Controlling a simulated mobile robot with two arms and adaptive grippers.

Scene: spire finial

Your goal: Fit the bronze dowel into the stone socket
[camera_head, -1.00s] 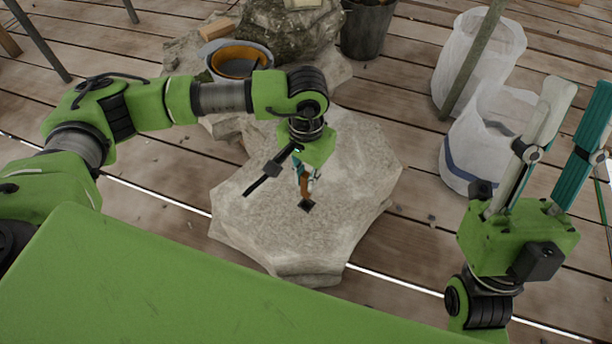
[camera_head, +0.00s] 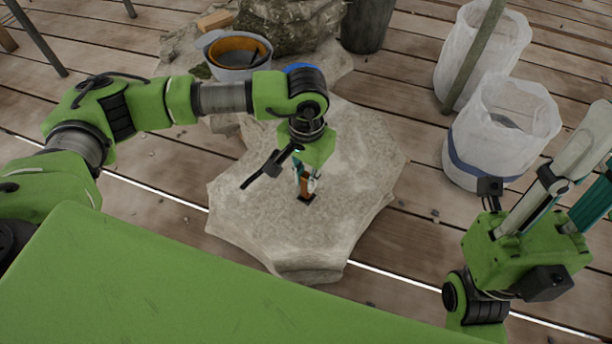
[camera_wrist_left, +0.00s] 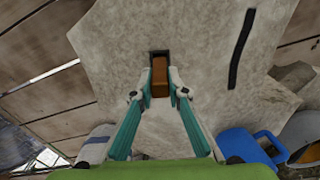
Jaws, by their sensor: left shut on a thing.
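The bronze dowel (camera_head: 304,186) stands upright between the fingers of my left gripper (camera_head: 305,177), which is shut on it. In the left wrist view the dowel (camera_wrist_left: 160,76) is a brown bar between the two teal fingers. Its lower end is at the dark square socket (camera_head: 307,198) in the pale stone block (camera_head: 260,225). In the left wrist view a dark edge of the socket (camera_wrist_left: 159,53) shows beside the dowel. I cannot tell how deep the dowel sits. My right gripper (camera_head: 597,165) is open and empty at the right, partly out of view.
A bucket with an orange vessel inside (camera_head: 238,52) and a rough rock (camera_head: 290,25) stand behind the block. White sacks (camera_head: 500,135) stand at the right. A blue container (camera_wrist_left: 245,147) shows in the left wrist view. A narrow dark strip (camera_wrist_left: 242,48) is over the stone.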

